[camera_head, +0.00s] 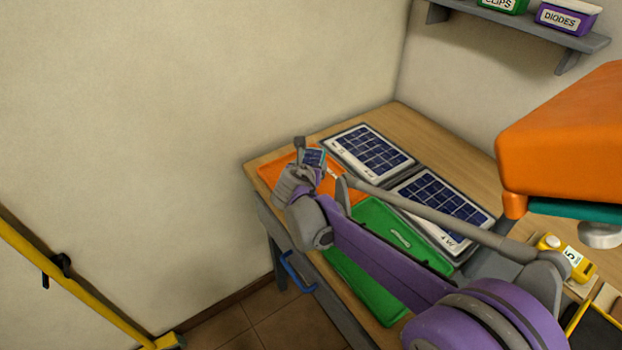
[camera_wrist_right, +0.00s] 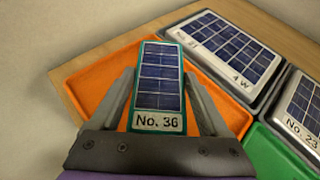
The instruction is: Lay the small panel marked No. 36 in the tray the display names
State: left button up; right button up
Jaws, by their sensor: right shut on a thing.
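The small panel marked No. 36 (camera_wrist_right: 158,88) has blue cells, a teal frame and a white label. My right gripper (camera_wrist_right: 160,110) is shut on it, with a finger along each side. It also shows small in the head view (camera_head: 314,156). The panel is over the orange tray (camera_wrist_right: 95,85), which lies at the table's far left end (camera_head: 272,170). I cannot tell the height of the panel above the tray floor. A green tray (camera_head: 372,285) lies nearer, partly behind my right arm. My left gripper is not in view. I see no readable display naming a tray.
Two larger solar panels lie beside the trays: one marked 4 W (camera_wrist_right: 225,42), one labelled No. 23 (camera_wrist_right: 303,105). A yellow device (camera_head: 580,265) stands at the right. A shelf (camera_head: 540,28) with green and purple bins is on the wall. A yellow rail (camera_head: 75,285) crosses the lower left.

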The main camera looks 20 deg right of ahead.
jog(key=shift+f, duration=2.8)
jog(key=shift+f+b, duration=0.2)
jog(key=shift+b, duration=0.2)
jog(key=o, duration=1.6)
jog(key=shift+c, duration=0.2)
jog(key=shift+r, duration=0.2)
jog(key=shift+s+a+r, duration=0.15)
jog(key=shift+s+r, duration=0.05)
jog(key=p+v, duration=0.1)
jog(key=v, duration=1)
jog(key=shift+s, duration=0.2)
jog(key=shift+f, duration=0.1)
